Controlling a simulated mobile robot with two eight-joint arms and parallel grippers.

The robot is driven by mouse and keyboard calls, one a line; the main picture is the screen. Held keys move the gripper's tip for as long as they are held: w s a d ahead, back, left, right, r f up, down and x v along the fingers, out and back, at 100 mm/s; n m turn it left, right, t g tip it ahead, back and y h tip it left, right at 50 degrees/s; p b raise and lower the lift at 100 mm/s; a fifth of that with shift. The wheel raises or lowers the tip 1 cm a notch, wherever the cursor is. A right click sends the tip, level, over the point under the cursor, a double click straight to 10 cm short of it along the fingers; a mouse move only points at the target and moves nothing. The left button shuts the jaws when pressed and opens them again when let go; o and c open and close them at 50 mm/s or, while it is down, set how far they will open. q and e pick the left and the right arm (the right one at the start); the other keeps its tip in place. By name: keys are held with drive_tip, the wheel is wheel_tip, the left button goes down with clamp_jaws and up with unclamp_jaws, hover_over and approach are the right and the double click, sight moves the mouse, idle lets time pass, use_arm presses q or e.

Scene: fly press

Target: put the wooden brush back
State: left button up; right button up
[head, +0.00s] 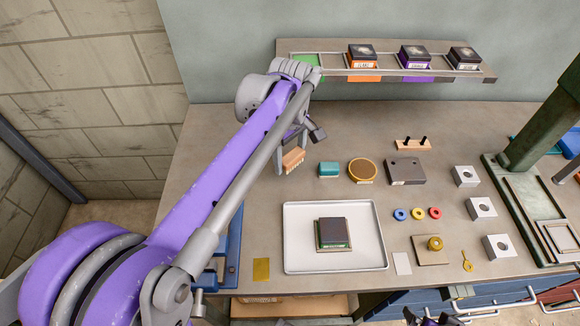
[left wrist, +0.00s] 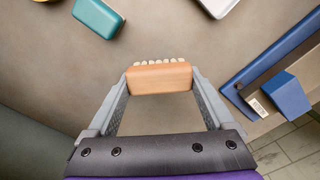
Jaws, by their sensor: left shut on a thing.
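The wooden brush (head: 293,159) has a light wood back and a row of pale bristle tufts. My left gripper (head: 292,153) is shut on it, over the back left part of the table. In the left wrist view the wooden brush (left wrist: 159,78) sits crosswise between the two fingertips of my left gripper (left wrist: 160,82), its bristles facing away from the palm. I cannot tell how far it is above the table. My right gripper (head: 428,319) shows only as a dark and purple bit at the bottom edge; its fingers are not clear.
A white tray (head: 295,255) holds a dark box (head: 333,233). A shelf (head: 490,73) with several boxes runs behind. The green press (head: 535,135) stands right.

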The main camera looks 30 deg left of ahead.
sight(291, 175)
use_arm(q)
drive_tip(key=shift+f, duration=2.1)
drive_tip(key=shift+f+b, duration=0.2)
drive_tip(key=shift+b, duration=0.1)
drive_tip(key=shift+s+d+f, duration=0.15)
drive_tip(key=shift+f, duration=0.25)
drive_tip(key=o, duration=1.3)
drive_tip(key=shift+r, duration=0.2)
wheel_tip(291, 175, up, 13)
drive_tip(key=shift+f+p, duration=0.1)
drive_tip(key=shift+p, duration=0.65)
